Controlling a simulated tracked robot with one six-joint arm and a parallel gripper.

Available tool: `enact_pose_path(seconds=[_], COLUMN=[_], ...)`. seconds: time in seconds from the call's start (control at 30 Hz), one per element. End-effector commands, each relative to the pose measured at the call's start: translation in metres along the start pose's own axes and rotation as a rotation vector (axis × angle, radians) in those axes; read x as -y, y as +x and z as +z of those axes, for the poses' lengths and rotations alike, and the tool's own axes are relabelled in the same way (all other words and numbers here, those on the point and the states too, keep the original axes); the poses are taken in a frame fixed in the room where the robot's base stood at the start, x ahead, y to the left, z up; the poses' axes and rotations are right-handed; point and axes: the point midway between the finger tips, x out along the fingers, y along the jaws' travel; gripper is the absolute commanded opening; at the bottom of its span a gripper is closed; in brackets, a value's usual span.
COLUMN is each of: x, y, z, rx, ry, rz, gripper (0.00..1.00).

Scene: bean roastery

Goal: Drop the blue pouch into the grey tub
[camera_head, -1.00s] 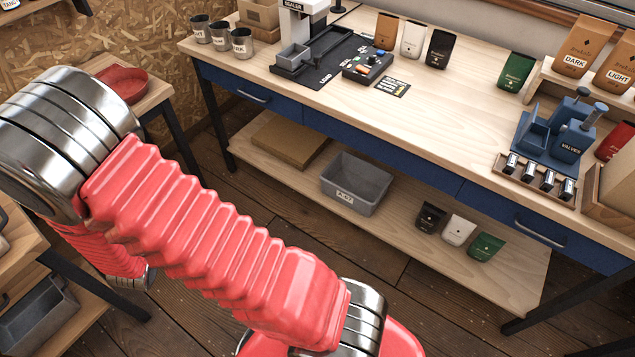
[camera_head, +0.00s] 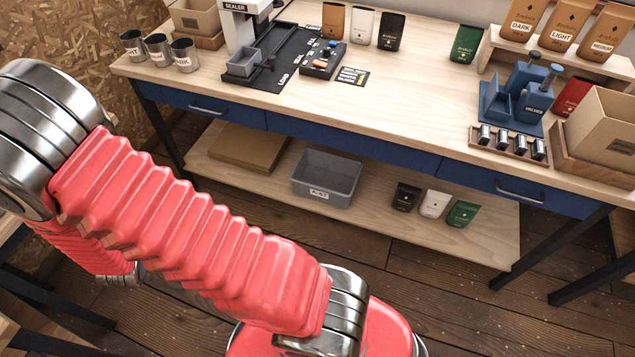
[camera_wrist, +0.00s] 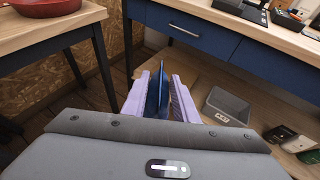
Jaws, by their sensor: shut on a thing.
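The grey tub (camera_head: 326,197) stands on the lower wooden shelf of the bench, with a label on its front; it looks empty. It also shows in the wrist view (camera_wrist: 229,104), to the right of my gripper (camera_wrist: 161,85). My gripper's purple fingers are shut on the blue pouch (camera_wrist: 156,92), which shows edge-on as a thin dark blue strip between them. The pouch is apart from the tub, to its left in the wrist view. In the head view the gripper and pouch are hidden.
A flat cardboard piece (camera_head: 234,146) lies left of the tub on the shelf (camera_head: 405,232). Black (camera_head: 406,196), white (camera_head: 435,204) and green (camera_head: 463,214) pouches stand to its right. The blue-fronted benchtop overhangs the shelf. A side table with a red bowl (camera_wrist: 45,6) stands at left.

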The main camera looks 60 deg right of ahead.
Motion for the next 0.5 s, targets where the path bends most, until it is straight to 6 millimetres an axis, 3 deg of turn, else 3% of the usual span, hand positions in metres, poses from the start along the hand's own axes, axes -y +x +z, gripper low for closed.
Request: enact_pose_path(seconds=[0.27,0.37,0.5], x=[0.005,0.005,0.005], y=[0.01,0.023,0.057], z=[0.001,-0.002,-0.007], rx=[0.0,0.0,0.0], ry=[0.007,0.012,0.023], rz=[-0.019,-0.031,-0.059], gripper=[0.0,0.0,0.0])
